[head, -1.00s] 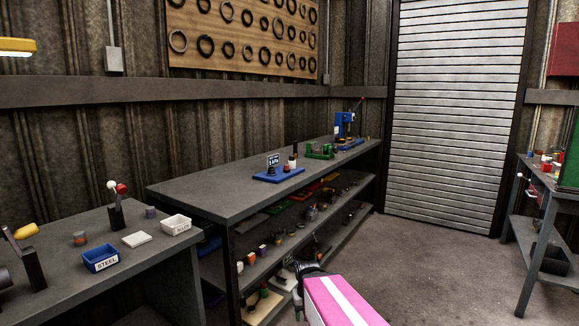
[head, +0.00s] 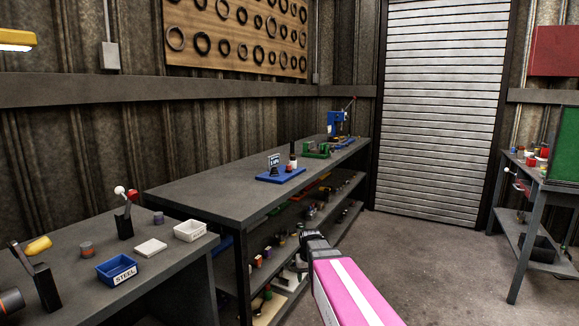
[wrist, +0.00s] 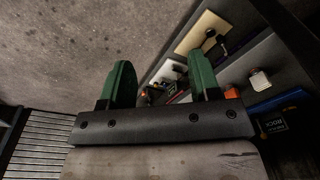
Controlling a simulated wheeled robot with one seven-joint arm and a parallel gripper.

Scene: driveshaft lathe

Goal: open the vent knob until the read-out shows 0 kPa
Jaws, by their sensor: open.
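A small read-out (head: 274,160) stands on a blue base (head: 281,175) on the middle workbench in the head view. Its digits are too small to read surely. A dark bottle-like part with a red band (head: 292,163) stands on the same base. I cannot tell which part is the vent knob. My gripper shows in the wrist view with two green fingers (wrist: 160,84) apart and nothing between them. It points down towards the floor and lower shelves beside the bench. In the head view my pink and white arm is at the bottom, well short of the blue base.
The middle bench (head: 205,194) has a bare top in front of the blue base. A green fixture (head: 316,151) and a blue press (head: 338,124) stand farther back. A nearer bench holds a blue STEEL bin (head: 117,269) and a white bin (head: 190,231). Floor (head: 425,245) is clear on the right.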

